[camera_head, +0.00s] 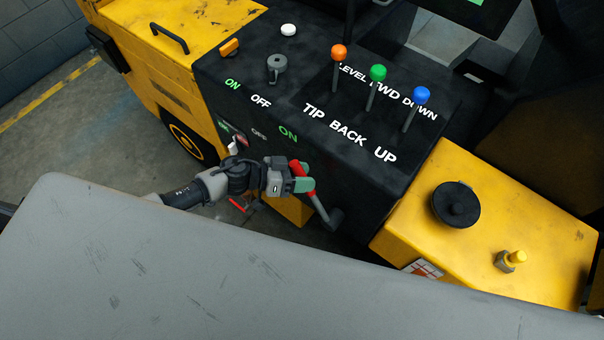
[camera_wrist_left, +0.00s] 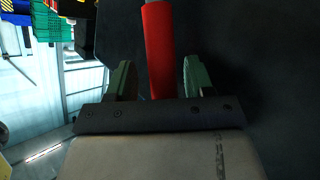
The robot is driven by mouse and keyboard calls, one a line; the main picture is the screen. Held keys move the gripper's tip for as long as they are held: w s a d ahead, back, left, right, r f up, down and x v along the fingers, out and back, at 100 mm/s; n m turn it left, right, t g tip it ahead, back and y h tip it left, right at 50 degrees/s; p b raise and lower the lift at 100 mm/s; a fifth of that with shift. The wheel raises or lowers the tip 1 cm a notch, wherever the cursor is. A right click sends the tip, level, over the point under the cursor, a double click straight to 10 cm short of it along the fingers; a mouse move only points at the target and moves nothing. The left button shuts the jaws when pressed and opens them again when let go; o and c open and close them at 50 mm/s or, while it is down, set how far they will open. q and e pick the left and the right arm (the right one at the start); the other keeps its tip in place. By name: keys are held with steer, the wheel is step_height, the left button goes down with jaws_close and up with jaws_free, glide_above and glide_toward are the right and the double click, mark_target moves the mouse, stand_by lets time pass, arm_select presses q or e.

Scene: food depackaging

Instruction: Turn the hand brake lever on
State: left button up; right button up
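The hand brake lever (camera_head: 308,186) has a red grip on a grey shaft, which runs down to a dark pivot at the lower front of the black console. It leans up and to the left, towards the green ON label on the console front. My left gripper (camera_head: 290,177), with green fingers, is at the red grip. In the left wrist view, the red grip (camera_wrist_left: 158,50) stands between the two green fingers of my left gripper (camera_wrist_left: 160,82). Gaps show on both sides, so the fingers are open around it. My right gripper is not in view.
The black console carries orange (camera_head: 339,53), green (camera_head: 378,74) and blue (camera_head: 421,95) knobbed levers above my gripper. A grey key switch (camera_head: 276,67) is at its upper left. A yellow housing (camera_head: 520,210) stands at right. A grey panel (camera_head: 200,260) fills the foreground.

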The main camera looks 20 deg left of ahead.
arm_select(q)
steer(key=b+v, duration=0.2)
steer(key=v, duration=0.8)
steer(key=shift+s+a, duration=0.15)
steer(key=shift+a, duration=0.25)
